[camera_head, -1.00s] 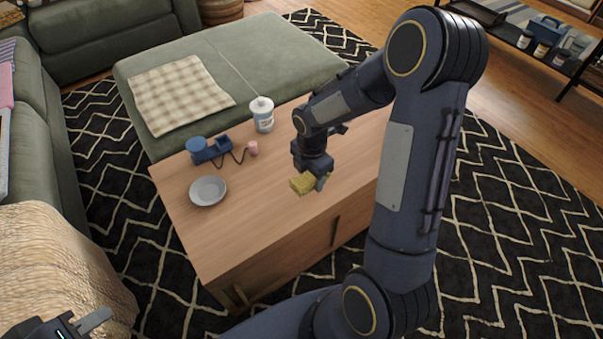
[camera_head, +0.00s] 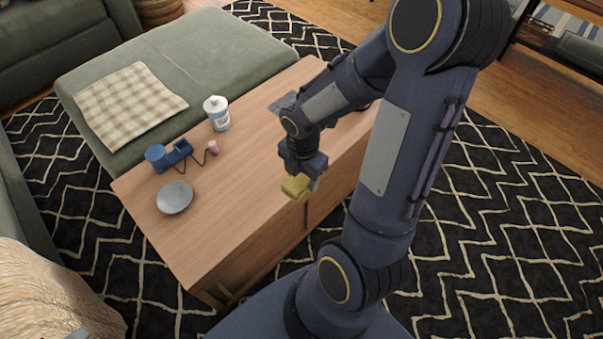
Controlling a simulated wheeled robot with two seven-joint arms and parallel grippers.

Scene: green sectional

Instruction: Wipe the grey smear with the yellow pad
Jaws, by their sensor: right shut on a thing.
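My right gripper (camera_head: 303,180) is shut on the yellow pad (camera_head: 294,187) and holds it over the front right part of the wooden table (camera_head: 235,190). I cannot tell whether the pad touches the tabletop. A grey patch (camera_head: 281,104), which looks like the smear, shows on the table behind my right forearm. The arm hides part of it, and the pad is apart from it, nearer to me.
On the table stand a grey plate (camera_head: 174,198), a blue device (camera_head: 168,157) with a dark cord, a small pink item (camera_head: 213,147) and a white lidded bottle (camera_head: 217,114). A green ottoman (camera_head: 215,50) with a checked cloth (camera_head: 128,104) adjoins the table's far side.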

